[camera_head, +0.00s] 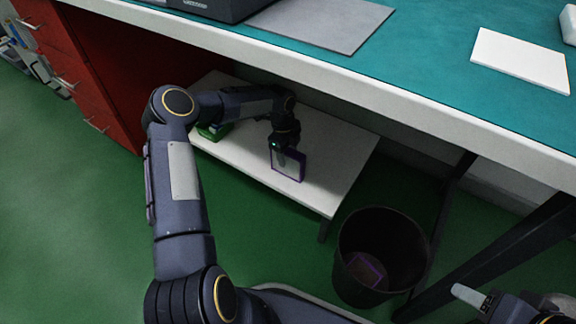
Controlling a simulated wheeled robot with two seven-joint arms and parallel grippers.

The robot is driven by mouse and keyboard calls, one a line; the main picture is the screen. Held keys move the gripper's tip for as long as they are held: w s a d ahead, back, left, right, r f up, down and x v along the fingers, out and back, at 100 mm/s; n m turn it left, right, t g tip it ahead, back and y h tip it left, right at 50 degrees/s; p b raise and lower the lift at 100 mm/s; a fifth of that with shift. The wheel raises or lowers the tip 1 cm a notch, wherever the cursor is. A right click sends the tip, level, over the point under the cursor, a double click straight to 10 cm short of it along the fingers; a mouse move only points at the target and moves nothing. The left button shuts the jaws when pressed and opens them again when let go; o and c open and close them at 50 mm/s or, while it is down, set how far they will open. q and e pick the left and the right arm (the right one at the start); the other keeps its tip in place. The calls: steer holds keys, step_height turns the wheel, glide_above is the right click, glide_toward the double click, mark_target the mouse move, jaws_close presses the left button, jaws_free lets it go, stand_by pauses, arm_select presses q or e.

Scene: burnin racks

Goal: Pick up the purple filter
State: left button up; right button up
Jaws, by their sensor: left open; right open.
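A purple-framed filter (301,167) stands upright on the low white shelf under the bench. My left gripper (282,158) is open and right at the filter, in front of part of it. I cannot tell whether its fingers are around the frame or touching it. My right gripper (468,296) is open and partly in view at the lower right, away from the shelf. Another purple frame (367,271) lies inside the black bin.
The white shelf (340,165) sits low under the teal bench top (440,60), whose white front edge overhangs it. A green object (213,131) is on the shelf's left. The black bin (350,235) stands at its right. Red drawers (100,80) are at left.

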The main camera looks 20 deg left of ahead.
arm_select(q)
steer(key=shift+d+f, duration=0.2)
steer(key=shift+f, duration=0.85)
steer(key=shift+r, duration=0.1)
steer(key=c, duration=1.1)
